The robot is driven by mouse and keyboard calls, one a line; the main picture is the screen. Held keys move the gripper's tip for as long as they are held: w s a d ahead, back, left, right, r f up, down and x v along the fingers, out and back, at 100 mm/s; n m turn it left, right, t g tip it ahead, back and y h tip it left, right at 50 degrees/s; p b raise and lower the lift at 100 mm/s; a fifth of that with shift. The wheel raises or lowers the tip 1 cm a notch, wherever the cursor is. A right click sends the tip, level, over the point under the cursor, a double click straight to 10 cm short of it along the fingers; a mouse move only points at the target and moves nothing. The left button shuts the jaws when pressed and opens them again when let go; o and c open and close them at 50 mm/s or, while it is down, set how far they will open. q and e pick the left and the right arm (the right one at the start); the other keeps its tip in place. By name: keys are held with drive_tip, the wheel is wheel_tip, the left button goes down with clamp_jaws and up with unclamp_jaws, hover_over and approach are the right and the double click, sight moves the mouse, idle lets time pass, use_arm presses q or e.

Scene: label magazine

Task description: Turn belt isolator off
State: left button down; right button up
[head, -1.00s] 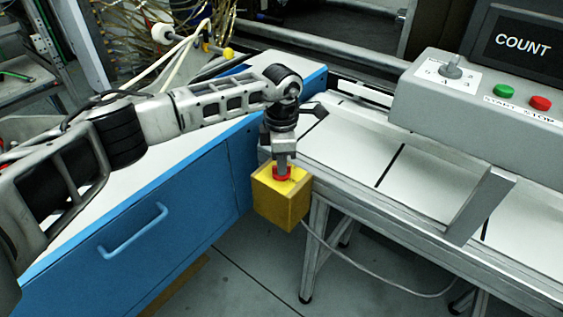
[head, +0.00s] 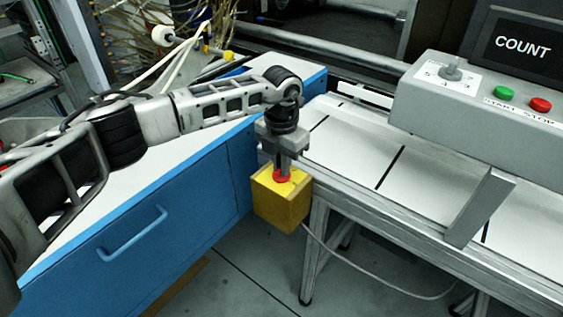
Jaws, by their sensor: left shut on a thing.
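The belt isolator is a yellow box (head: 281,207) at the near left corner of the belt frame, with a red knob (head: 282,177) on its yellow top. My left gripper (head: 282,170) points down from above and is shut on the red knob. The fingers cover the upper part of the knob, so its exact pointing direction is hard to tell. My right gripper is not in the head view.
A blue cabinet (head: 152,225) with a white top stands left of the box. The white belt (head: 345,145) runs to the right, with an upright grey plate (head: 480,208) at its edge. A grey control panel (head: 440,95) with a dial, green and red buttons stands behind it. A cable hangs below.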

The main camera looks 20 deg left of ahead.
use_arm(q)
drive_tip(key=shift+r+n, duration=0.1)
drive_tip(key=shift+n, duration=0.2)
idle(0.4)
drive_tip(key=c, duration=1.5)
unclamp_jaws()
drive_tip(key=shift+r, duration=0.1)
wheel_tip(320, 180, up, 16)
drive_tip(key=shift+f+b, duration=0.15)
drive_tip(key=shift+b, duration=0.4)
